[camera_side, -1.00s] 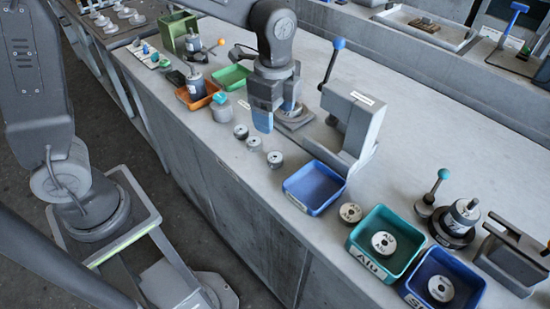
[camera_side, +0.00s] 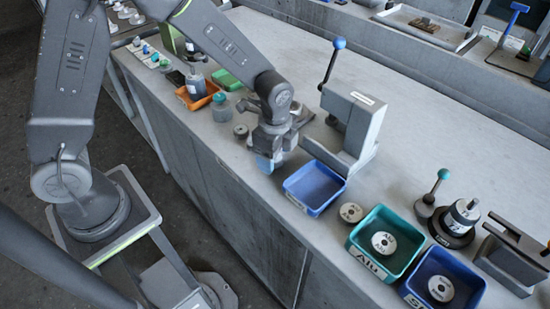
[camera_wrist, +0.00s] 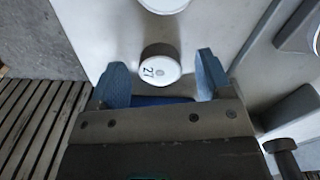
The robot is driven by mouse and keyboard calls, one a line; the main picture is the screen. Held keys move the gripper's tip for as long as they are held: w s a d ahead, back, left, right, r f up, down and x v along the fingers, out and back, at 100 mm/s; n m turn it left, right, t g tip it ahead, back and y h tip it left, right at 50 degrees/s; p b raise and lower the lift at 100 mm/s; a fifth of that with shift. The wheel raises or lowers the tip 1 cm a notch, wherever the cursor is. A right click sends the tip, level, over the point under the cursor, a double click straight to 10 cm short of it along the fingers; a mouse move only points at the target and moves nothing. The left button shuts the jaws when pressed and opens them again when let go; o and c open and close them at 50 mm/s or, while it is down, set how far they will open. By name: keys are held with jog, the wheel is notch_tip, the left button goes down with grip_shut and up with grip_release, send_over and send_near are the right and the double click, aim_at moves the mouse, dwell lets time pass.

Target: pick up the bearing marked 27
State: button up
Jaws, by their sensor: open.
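The bearing marked 27 (camera_wrist: 160,68) is a small round part with a white top face and a grey side, standing on the bench. In the wrist view it shows between the two blue fingers of my gripper (camera_wrist: 163,65), with a gap on each side. My gripper is open and empty. In the side view my gripper (camera_side: 266,162) is low near the bench's front edge, left of the blue tray. It hides the bearing there.
A blue tray (camera_side: 289,191) stands just right of my gripper, and a grey press (camera_side: 362,128) stands behind it. Another round part (camera_side: 240,132) sits to the left. A green tray (camera_side: 358,261) and a dark blue tray (camera_side: 411,300) stand further right.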

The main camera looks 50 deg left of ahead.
jog(key=shift+f, duration=0.2)
jog(key=c, duration=1)
jog(key=shift+r, duration=0.2)
jog(key=shift+c, duration=0.2)
